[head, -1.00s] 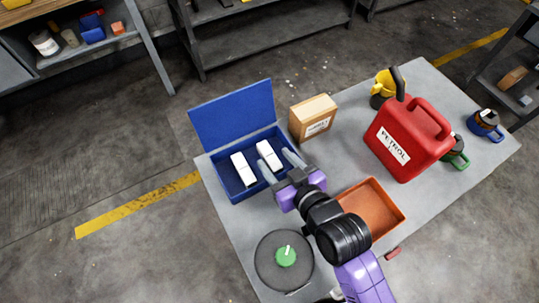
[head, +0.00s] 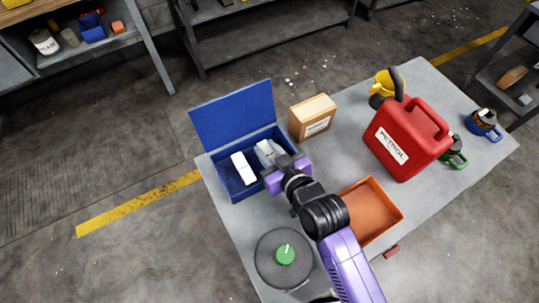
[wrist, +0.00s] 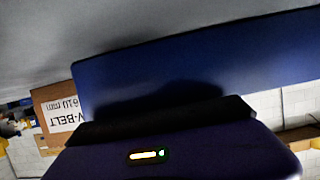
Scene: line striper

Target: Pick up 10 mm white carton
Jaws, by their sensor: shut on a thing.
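My gripper (head: 270,156) reaches into an open blue box (head: 232,193) on the grey table in the head view. Its fingers are shut on the right-hand white carton (head: 264,145), which is mostly hidden by them. A second white carton (head: 243,169) lies to the left in the same box, apart from my fingers. I cannot read a size on either carton. The wrist view shows the blue lid (wrist: 200,55) but neither carton nor my fingertips.
A brown V-belt carton (head: 311,118) stands right of the box. A red petrol can (head: 408,140), an orange tray (head: 388,240) and a dark disc with a green knob (head: 286,256) are also on the table. The raised lid (head: 232,113) stands behind the box.

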